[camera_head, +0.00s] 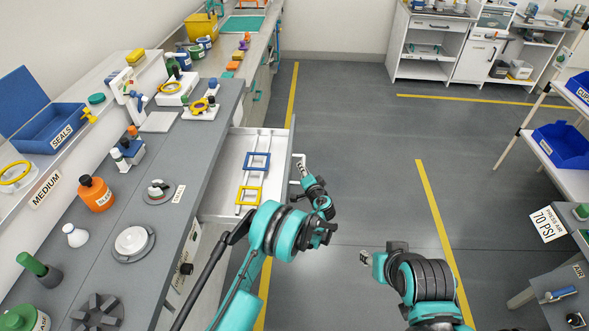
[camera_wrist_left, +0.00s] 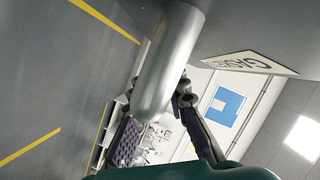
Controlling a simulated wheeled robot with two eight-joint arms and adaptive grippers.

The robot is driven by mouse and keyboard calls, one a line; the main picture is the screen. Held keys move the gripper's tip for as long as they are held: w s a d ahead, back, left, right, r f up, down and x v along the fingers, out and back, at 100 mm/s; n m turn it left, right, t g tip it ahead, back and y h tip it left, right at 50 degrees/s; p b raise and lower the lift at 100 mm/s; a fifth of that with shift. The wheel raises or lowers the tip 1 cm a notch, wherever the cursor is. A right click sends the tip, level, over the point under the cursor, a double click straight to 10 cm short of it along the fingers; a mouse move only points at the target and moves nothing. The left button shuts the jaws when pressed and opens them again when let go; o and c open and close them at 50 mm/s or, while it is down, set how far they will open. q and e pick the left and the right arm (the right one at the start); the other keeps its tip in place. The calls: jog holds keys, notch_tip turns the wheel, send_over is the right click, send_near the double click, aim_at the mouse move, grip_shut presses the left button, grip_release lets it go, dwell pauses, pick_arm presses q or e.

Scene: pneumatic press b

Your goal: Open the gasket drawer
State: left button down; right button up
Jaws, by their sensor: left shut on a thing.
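The gasket drawer (camera_head: 226,172) is pulled well out from under the grey workbench, its white inside exposed. In the left wrist view the metal handle bar (camera_wrist_left: 168,65) passes between the dark finger pads, beside a label (camera_wrist_left: 247,63) of which "GASKE" can be read. My right gripper (camera_head: 366,257) is over the floor, away from the drawer; its jaws are too small to judge.
A shelf with blue bins (camera_head: 562,145) stands at the right. The floor (camera_head: 365,140) between them is clear, with yellow lines.

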pick_arm(q)
jog(key=shift+d, duration=0.25)
jog(key=c, duration=1.5)
grip_release()
jog(key=v, duration=1.2)
